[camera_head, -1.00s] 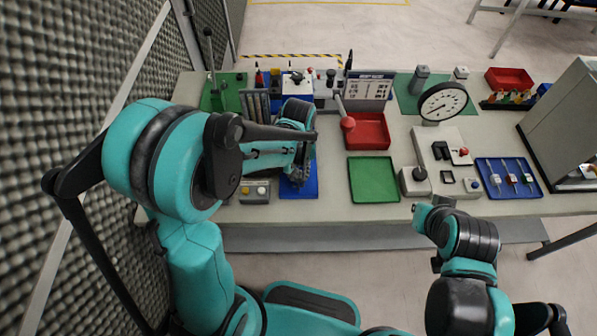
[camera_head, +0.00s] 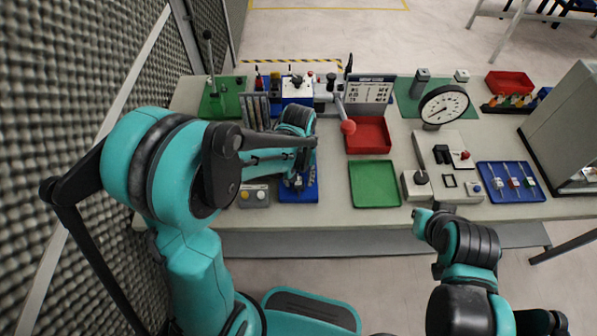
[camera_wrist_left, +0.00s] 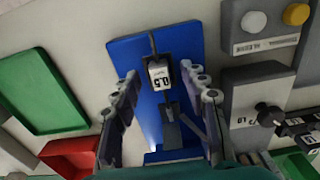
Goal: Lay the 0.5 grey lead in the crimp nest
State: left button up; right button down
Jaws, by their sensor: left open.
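The 0.5 lead (camera_wrist_left: 158,76) shows its white 0.5 tag in the left wrist view, on a dark holder over a blue tray (camera_wrist_left: 205,50). Its thin dark wire runs toward the top of that view. My left gripper (camera_wrist_left: 160,72) is open, with one finger on each side of the tag, and no grip on it shows. In the head view my left gripper (camera_head: 297,180) is over the blue tray (camera_head: 312,194) and hides most of it. I cannot make out the crimp nest for certain. My right gripper (camera_head: 440,206) is near the table's front edge, its jaws unclear.
A button box (camera_head: 254,195) stands left of the blue tray. A green tray (camera_head: 374,184) and red bin (camera_head: 368,136) are to its right. A dial gauge (camera_head: 444,105) and blue tray of tagged leads (camera_head: 510,182) are farther right.

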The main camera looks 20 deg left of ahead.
pick_arm(q)
notch_tip(320, 180, up, 12)
jog(key=shift+f, duration=0.15)
dwell(0.5)
jog(key=s+a+m+t+b, duration=0.1)
jog(key=s+a+t, duration=0.1)
jog(key=s, duration=0.3)
jog(key=s+a+m+t+b, duration=0.1)
jog(key=s+a+m+t, duration=0.1)
jog(key=s+t, duration=0.3)
jog(key=shift+s+a+f+b, duration=0.2)
jog(key=shift+a+f+b, duration=0.05)
jog(key=shift+a+b, duration=0.1)
